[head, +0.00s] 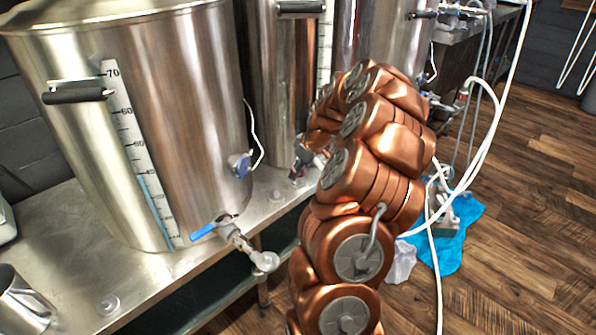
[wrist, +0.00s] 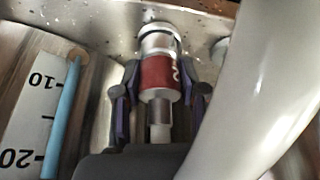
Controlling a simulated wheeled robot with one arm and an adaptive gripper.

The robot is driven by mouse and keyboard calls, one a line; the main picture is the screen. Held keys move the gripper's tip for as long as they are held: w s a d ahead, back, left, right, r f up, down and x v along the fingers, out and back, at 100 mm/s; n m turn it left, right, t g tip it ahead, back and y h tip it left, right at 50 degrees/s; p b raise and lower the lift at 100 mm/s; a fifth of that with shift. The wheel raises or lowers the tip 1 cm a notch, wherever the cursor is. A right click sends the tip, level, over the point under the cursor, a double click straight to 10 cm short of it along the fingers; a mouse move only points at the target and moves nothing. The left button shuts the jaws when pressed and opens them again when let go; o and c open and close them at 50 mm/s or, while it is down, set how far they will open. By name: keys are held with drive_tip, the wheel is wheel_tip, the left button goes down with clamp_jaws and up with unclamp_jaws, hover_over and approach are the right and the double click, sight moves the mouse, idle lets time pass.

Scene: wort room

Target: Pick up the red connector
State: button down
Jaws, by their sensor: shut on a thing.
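The red connector (wrist: 157,72) is in the wrist view, a short cylinder with a red band bearing a light mark and silver metal ends. My gripper (wrist: 160,92) has its dark, purple-sided fingers on either side of it and is shut on it. The connector is close to a speckled metal surface; I cannot tell whether it touches it. In the head view my copper-coloured arm hides the gripper and the connector.
Large steel kettles, the nearest (head: 75,140) with a scale, stand on a metal bench (head: 60,225). A blue-handled valve (head: 232,238) juts from the front. White hoses (head: 490,130) hang at right. A blue cloth (head: 450,245) lies on the wooden floor, which is open at right.

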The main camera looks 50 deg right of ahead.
drive_tip(key=shift+r, duration=0.55)
wheel_tip(320, 180, up, 3)
drive_tip(key=shift+f+p, duration=0.2)
drive_tip(key=shift+p, duration=0.35)
drive_tip(key=s+d, duration=0.3)
drive_tip(key=s, duration=0.4)
drive_tip(key=s+d+r+p, duration=0.1)
drive_tip(key=s+d, duration=0.2)
drive_tip(key=s, duration=0.4)
drive_tip(key=shift+s+d+p, duration=0.15)
drive_tip(key=shift+s+p, duration=0.15)
drive_tip(key=shift+s, duration=0.05)
drive_tip(key=shift+r, duration=0.2)
wheel_tip(320, 180, up, 4)
drive_tip(key=shift+r+p, duration=0.15)
drive_tip(key=shift+p, duration=0.25)
